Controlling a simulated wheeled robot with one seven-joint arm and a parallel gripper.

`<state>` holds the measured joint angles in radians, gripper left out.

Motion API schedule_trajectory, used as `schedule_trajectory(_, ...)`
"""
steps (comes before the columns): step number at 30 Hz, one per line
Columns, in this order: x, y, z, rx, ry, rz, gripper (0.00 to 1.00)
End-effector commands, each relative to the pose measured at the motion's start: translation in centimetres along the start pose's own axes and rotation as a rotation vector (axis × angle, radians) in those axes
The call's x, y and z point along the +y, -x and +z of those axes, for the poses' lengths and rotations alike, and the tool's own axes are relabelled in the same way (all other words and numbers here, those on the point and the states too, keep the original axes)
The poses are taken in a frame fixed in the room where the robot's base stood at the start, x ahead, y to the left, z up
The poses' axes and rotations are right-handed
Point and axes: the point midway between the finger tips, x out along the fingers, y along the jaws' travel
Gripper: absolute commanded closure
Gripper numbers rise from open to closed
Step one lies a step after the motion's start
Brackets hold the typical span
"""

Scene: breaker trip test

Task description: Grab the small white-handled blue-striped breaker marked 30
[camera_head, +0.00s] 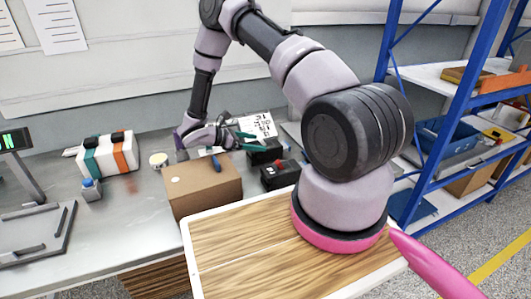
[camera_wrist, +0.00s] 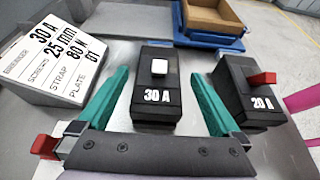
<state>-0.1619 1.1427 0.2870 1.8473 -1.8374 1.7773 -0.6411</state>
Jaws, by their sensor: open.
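The breaker marked 30 A (camera_wrist: 155,110) is a black block with a white square handle, in the middle of the wrist view. I cannot make out a blue stripe on it. My gripper (camera_wrist: 158,76) is open, with one teal finger on each side of this breaker; I cannot tell whether they touch it. In the head view my gripper (camera_head: 250,140) reaches over the black breakers at the back of the bench. A black breaker marked 20 A (camera_wrist: 245,92) with a red handle stands to the right in the wrist view.
A blue tray with a cardboard box (camera_wrist: 210,18) lies beyond. Another red handle (camera_wrist: 45,146) shows at lower left. A cardboard box (camera_head: 205,188) stands in front on the bench.

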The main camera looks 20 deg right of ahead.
Motion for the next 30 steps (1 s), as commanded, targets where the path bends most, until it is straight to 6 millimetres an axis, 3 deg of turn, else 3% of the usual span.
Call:
schedule_trajectory(9,0.1,-4.3,-0.2,0.001,-0.001,-0.004,0.0)
schedule_trajectory(17,0.2,-4.7,-0.1,0.0,-0.002,-0.001,0.0)
schedule_trajectory(18,0.2,-4.7,-0.1,0.0,-0.002,-0.002,0.04)
schedule_trajectory(24,0.2,-4.7,-0.1,0.0,-0.002,-0.001,0.8)
schedule_trajectory(26,0.2,-4.7,-0.1,0.0,-0.002,-0.001,1.0)
schedule_trajectory(30,0.2,-4.7,-0.1,-0.001,-0.003,-0.002,1.0)
